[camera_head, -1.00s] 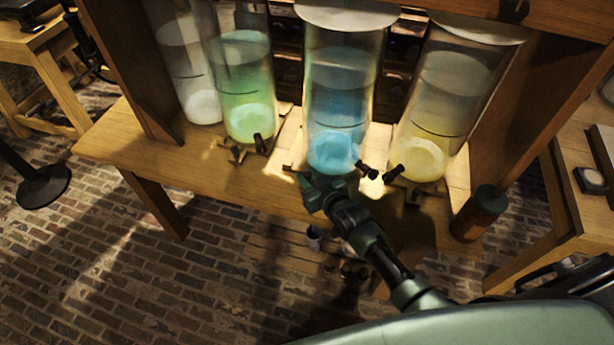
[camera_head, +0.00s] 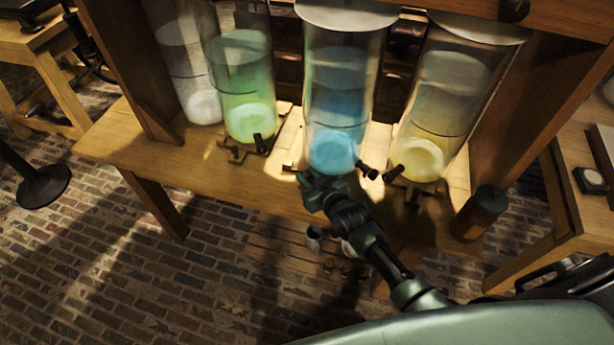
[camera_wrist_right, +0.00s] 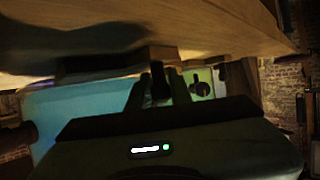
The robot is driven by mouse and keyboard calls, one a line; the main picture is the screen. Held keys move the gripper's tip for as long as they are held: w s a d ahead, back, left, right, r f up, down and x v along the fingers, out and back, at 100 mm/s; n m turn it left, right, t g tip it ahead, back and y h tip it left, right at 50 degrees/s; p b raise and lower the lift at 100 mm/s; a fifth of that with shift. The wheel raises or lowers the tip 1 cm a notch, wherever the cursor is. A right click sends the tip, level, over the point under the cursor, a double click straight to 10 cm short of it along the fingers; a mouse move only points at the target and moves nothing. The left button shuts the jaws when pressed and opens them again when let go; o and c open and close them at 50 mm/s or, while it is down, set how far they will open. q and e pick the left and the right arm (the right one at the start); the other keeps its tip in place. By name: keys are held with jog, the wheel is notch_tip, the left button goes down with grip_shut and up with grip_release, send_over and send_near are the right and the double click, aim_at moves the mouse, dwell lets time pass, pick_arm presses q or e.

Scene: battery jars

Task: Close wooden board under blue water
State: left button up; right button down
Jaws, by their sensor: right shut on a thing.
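The tall glass jar with blue water (camera_head: 335,105) stands in the middle of the wooden stand. A light wooden board (camera_head: 294,148) shows beside and under its base. My right gripper (camera_head: 312,183) is low at the front of the blue jar, at the board's front edge. In the right wrist view, the gripper (camera_wrist_right: 160,84) is shut on a small dark part, apparently the board's handle. The blue jar (camera_wrist_right: 85,105) shows there on the left. The gripper hides most of the handle. My left gripper is out of view.
A green jar (camera_head: 247,90) stands left and a yellow jar (camera_head: 440,110) right of the blue one. Dark taps (camera_head: 368,171) stick out close to my right gripper. Open brick floor lies in front.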

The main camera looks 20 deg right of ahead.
aim_at(311, 167)
jog(key=shift+w+d+r+b, duration=0.1)
jog(key=shift+w+d+b, duration=0.2)
jog(key=shift+w+d, duration=0.4)
jog(key=shift+w+d+b, duration=0.25)
jog(key=shift+w+d, duration=0.2)
jog(key=shift+w, duration=0.45)
jog(key=shift+r, duration=0.15)
jog(key=c, duration=1.6)
grip_release()
